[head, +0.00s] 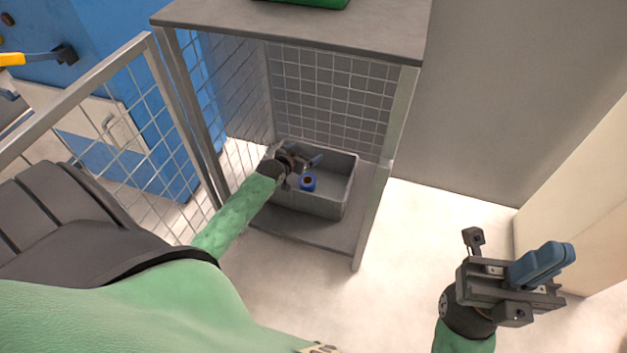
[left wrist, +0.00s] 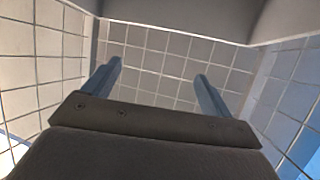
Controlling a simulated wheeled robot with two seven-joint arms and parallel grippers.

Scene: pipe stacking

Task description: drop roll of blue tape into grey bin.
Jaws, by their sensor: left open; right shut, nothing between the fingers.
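The roll of blue tape (head: 308,183) shows in the head view inside the outline of the grey bin (head: 334,206), just below my left gripper. I cannot tell whether the tape rests on the bin floor or is above it. The grey bin sits on the low shelf of a mesh-sided stand. My left gripper (head: 308,161) is open over the bin, its fingers apart and empty; its fingers also show in the left wrist view (left wrist: 160,80). My right gripper (head: 541,264) is shut and empty at the lower right, far from the bin.
The stand has a grey top (head: 300,25) with part of a green object (head: 310,2) on it, above the bin. Wire mesh panels close its back and left side. A mesh fence (head: 130,90) stands at the left, before a blue cabinet. The floor to the right is clear.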

